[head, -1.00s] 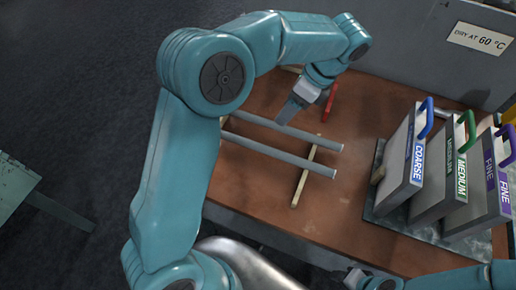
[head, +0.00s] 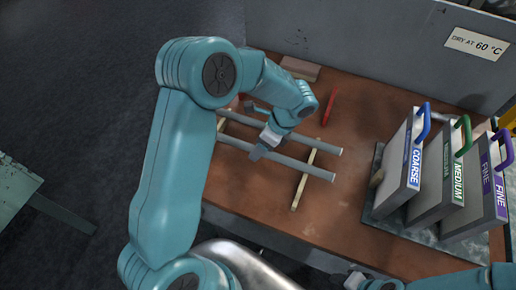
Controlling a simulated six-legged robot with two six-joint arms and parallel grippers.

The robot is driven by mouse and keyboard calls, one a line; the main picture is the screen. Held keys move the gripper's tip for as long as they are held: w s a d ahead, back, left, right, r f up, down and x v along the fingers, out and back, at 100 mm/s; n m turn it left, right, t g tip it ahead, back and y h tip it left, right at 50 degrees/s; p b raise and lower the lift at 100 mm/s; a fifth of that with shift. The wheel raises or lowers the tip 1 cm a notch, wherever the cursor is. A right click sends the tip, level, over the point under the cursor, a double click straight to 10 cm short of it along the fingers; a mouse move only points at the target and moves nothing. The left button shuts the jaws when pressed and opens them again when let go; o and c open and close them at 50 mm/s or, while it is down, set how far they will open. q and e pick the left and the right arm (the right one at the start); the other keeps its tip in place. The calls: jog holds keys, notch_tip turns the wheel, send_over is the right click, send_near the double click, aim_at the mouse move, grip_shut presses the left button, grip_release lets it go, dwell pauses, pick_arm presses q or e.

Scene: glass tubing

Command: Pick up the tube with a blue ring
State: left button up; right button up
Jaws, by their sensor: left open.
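Two long grey tubes lie roughly parallel across a pale wooden strip in the head view. The back tube (head: 322,148) and the front tube (head: 310,171) both slant down to the right. I cannot make out a blue ring on either; my left arm covers their left parts.
The pale strip (head: 301,188) supports the tubes on the brown table (head: 370,115). A red-handled thing (head: 331,104) and a wooden block (head: 300,68) lie behind. Upright plates marked COARSE (head: 399,160), MEDIUM (head: 440,173) and FINE (head: 482,190) stand at right on a grey slab.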

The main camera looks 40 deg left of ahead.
pick_arm(q)
grip_shut()
dwell(0.3)
